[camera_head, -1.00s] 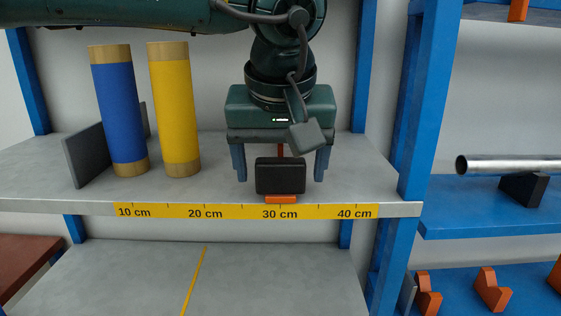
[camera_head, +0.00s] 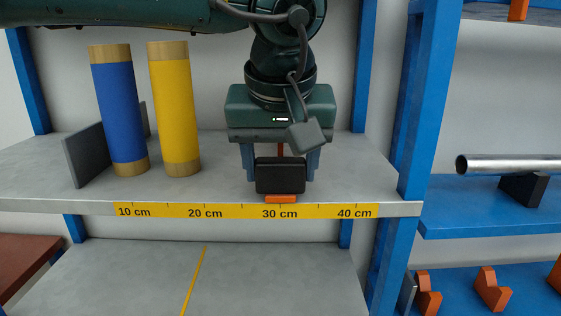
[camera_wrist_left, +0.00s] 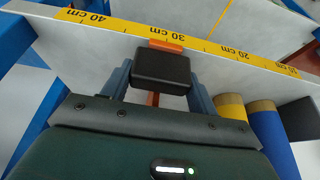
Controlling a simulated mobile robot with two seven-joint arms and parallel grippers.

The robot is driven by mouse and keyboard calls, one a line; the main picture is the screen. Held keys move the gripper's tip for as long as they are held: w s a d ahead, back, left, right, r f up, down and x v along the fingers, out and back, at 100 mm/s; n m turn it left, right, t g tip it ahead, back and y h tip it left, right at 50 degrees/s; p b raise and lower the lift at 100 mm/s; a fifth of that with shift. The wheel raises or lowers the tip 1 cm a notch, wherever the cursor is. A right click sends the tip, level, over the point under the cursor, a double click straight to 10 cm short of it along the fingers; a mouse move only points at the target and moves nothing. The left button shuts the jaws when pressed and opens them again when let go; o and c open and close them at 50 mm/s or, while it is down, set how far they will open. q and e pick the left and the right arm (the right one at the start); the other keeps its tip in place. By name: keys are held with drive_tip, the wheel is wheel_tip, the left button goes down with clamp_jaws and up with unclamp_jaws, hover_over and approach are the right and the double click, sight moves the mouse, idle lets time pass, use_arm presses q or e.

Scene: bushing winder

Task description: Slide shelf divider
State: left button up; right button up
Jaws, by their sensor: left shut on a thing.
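The shelf divider shows as a black block (camera_head: 280,175) with an orange pointer (camera_head: 280,199) at its front foot. It stands upright on the grey upper shelf (camera_head: 352,184), with the pointer at about the 30 cm mark of the yellow scale (camera_head: 243,211). My left gripper (camera_head: 280,176) comes down from above, its two blue fingers closed against the block's left and right sides. In the left wrist view, the fingers also flank the black block (camera_wrist_left: 162,70). The part of the divider behind the block is mostly hidden; a thin orange piece shows there. My right gripper is not in view.
A blue roll (camera_head: 119,112) and a yellow roll (camera_head: 174,110) stand upright on the shelf's left part, beside a dark grey plate (camera_head: 86,155). A blue post (camera_head: 415,110) bounds the shelf at right. The shelf between yellow roll and gripper is clear.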

use_arm(q)
drive_tip(key=a, duration=0.9)
drive_tip(key=shift+a, duration=0.55)
drive_tip(key=o, duration=1.4)
drive_tip(key=v, duration=1.3)
drive_tip(key=shift+s+r, duration=0.1)
